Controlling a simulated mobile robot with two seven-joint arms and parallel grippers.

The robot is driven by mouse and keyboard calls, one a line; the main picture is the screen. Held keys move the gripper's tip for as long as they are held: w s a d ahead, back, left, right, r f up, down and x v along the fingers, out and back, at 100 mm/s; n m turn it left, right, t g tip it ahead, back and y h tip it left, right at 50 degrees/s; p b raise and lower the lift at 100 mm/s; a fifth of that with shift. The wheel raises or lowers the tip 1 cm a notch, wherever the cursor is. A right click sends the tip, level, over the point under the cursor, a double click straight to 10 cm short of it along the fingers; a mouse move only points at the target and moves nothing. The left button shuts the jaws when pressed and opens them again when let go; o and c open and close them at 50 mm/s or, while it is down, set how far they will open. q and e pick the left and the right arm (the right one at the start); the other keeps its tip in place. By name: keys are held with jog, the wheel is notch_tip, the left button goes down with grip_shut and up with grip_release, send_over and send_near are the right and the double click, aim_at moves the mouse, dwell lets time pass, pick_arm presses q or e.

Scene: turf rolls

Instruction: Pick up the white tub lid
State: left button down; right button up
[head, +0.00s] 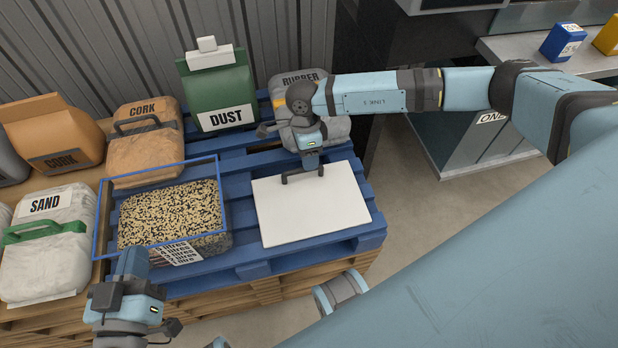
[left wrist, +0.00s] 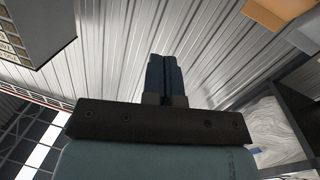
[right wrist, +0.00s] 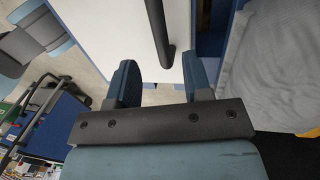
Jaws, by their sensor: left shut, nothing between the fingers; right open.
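The white tub lid (head: 311,208) lies flat on the blue pallet, right of the tub. Its dark bar handle (head: 302,174) is near its far edge. My right gripper (head: 310,166) is open above the handle, coming from the far side. In the right wrist view, the lid (right wrist: 115,35) lies beyond the open fingers (right wrist: 163,78), and the handle's end (right wrist: 163,50) shows between and beyond the fingertips; I cannot tell whether they touch. My left gripper (head: 133,262) is shut and empty near the tub's front left corner. In the left wrist view its fingers (left wrist: 166,72) are together.
The open blue-rimmed tub (head: 170,215) of speckled granules stands left of the lid. A green DUST bag (head: 218,90) and a grey RUBBER bag (head: 300,90) stand behind. CORK (head: 145,150) and SAND (head: 45,250) bags are at the left. Floor right of the blue pallet (head: 370,232) is clear.

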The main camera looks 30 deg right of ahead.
jog(key=shift+s+f, duration=0.1)
jog(key=shift+f, duration=0.4)
jog(key=f+b, duration=0.1)
jog(key=f, duration=0.2)
jog(key=shift+s+f+b, duration=0.2)
jog(key=shift+f+b, duration=0.1)
jog(key=shift+b, duration=0.05)
jog(key=shift+f, duration=0.2)
grip_shut()
pick_arm(q)
jog(key=r, duration=0.1)
jog(key=d+r+t+h, duration=0.1)
jog(key=r, duration=0.1)
jog(key=shift+s+r+t+h, duration=0.1)
jog(key=shift+r+t+h, duration=0.05)
jog(key=shift+t+h, duration=0.15)
pick_arm(e)
jog(key=shift+r, duration=0.15)
